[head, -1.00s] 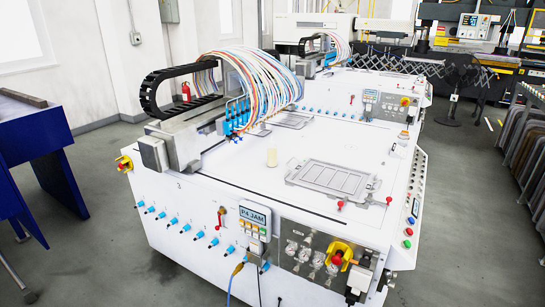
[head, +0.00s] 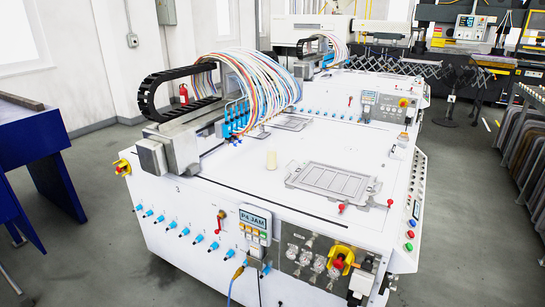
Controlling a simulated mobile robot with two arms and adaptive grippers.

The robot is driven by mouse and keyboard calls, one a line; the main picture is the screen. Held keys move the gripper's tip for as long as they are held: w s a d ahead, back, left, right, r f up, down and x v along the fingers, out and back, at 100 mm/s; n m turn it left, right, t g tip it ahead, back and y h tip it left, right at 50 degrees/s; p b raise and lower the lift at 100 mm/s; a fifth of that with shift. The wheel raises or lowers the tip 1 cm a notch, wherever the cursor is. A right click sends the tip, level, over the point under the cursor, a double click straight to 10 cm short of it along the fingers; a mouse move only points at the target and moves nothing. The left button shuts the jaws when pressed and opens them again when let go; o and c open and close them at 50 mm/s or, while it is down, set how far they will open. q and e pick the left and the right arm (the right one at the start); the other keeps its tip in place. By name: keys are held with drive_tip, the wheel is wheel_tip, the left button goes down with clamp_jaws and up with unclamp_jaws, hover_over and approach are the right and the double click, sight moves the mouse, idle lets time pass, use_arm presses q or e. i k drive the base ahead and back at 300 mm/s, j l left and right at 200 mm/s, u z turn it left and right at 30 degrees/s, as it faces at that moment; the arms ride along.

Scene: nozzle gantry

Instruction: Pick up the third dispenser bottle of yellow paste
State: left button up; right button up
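A row of blue-tipped nozzles (head: 236,118) hangs on the gantry (head: 185,143), with many coloured tubes (head: 262,72) arching above. The contents of the nozzles cannot be made out. Neither of my grippers is in view.
A panel reading "P4 JAM" (head: 255,219) stands at the machine's front edge, near a red-handled valve (head: 220,216). A blue table (head: 30,140) is at the left. Grey floor lies open between it and the machine. A rack of dark panels (head: 530,140) is at the right.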

sight(271, 150)
drive_tip(key=i+j+z, duration=0.1)
drive_tip(key=i+j, duration=0.15)
drive_tip(key=i+j+z, duration=0.1)
drive_tip(key=i+j, duration=0.2)
drive_tip(key=j, duration=0.15)
drive_tip(key=i+j+z, duration=0.1)
drive_tip(key=i+j, duration=0.15)
drive_tip(key=i+j+z, duration=0.1)
drive_tip(key=j, duration=0.4)
drive_tip(key=i+j+z, duration=0.1)
drive_tip(key=i+j, duration=0.25)
drive_tip(key=i+j+z, duration=0.1)
drive_tip(key=j, duration=0.35)
drive_tip(key=i, duration=0.1)
